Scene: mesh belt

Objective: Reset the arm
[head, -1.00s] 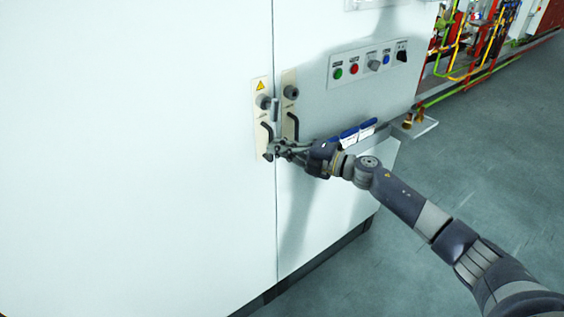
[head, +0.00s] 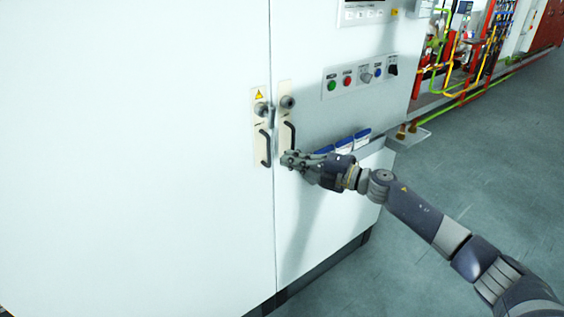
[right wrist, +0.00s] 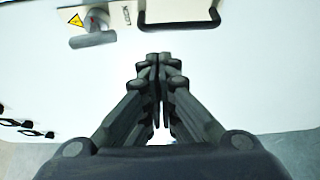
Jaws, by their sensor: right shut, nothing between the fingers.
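My right gripper (head: 286,160) is shut and empty in front of the cabinet, near the lower end of the right door handle (head: 290,134). In the right wrist view its fingers (right wrist: 157,95) are together with nothing between them. A dark handle (right wrist: 180,14) on the cabinet shows above the fingertips, apart from them. The left door handle (head: 264,147) is a little left of the gripper in the head view. My left gripper is not in view.
The large white cabinet (head: 130,150) fills the left and middle. Its button panel (head: 360,77) is above my right arm, with blue items (head: 343,144) in a holder below. Colored pipes (head: 460,60) stand at the back right. The floor (head: 480,150) on the right is clear.

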